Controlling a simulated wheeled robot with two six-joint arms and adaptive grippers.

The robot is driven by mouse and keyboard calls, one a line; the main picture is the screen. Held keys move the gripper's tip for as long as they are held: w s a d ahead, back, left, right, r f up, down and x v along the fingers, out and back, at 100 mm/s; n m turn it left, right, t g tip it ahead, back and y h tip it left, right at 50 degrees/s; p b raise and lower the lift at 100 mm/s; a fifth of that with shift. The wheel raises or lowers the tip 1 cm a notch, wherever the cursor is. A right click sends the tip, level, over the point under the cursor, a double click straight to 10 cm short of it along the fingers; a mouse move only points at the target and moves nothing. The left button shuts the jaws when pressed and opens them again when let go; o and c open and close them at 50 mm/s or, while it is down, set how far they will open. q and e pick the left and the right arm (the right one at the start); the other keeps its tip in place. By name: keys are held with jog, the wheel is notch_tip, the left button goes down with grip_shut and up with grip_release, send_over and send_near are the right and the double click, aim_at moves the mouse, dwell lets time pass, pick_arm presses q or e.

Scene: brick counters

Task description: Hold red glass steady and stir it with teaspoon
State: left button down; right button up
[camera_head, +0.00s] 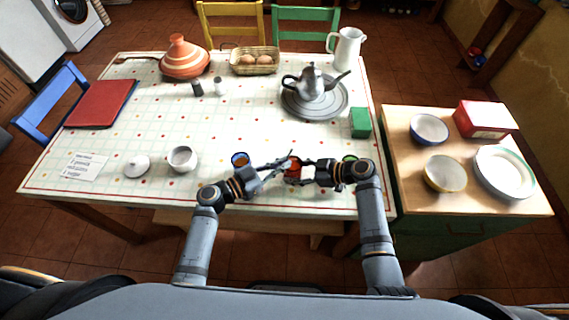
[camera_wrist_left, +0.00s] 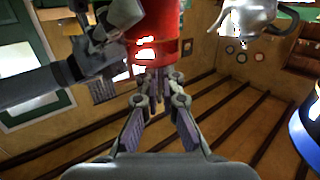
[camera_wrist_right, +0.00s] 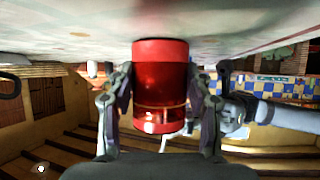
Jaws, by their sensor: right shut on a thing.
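The red glass (camera_head: 292,170) stands upright near the table's front edge; it also shows in the left wrist view (camera_wrist_left: 158,25). My right gripper (camera_head: 306,171) is shut on its sides, and in the right wrist view the glass (camera_wrist_right: 160,85) sits between the fingers. My left gripper (camera_head: 282,165) is at the glass from the left, its fingers (camera_wrist_left: 160,80) nearly together right by it. A thin grey piece between them looks like the teaspoon, barely visible; a pale sliver shows at the glass mouth in the right wrist view. Whether its bowl is inside the glass is hidden.
A blue glass (camera_head: 240,159) stands left of the grippers, a green glass (camera_head: 350,158) just behind my right arm. A white sugar bowl (camera_head: 182,159) and its lid (camera_head: 136,166) are further left. A teapot (camera_head: 313,84) on a tray and a green box (camera_head: 360,122) stand behind.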

pick_arm(q)
jog(key=shift+s+d, duration=0.1)
jog(key=shift+d, duration=0.2)
pick_arm(e)
jog(key=shift+s, duration=0.1)
pick_arm(q)
jog(key=shift+d, duration=0.15)
pick_arm(e)
jog(key=shift+d, duration=0.1)
pick_arm(q)
jog(key=shift+d+r, duration=0.2)
jog(key=shift+r, duration=3.35)
notch_tip(320, 180, up, 5)
pick_arm(e)
jog(key=o, duration=0.9)
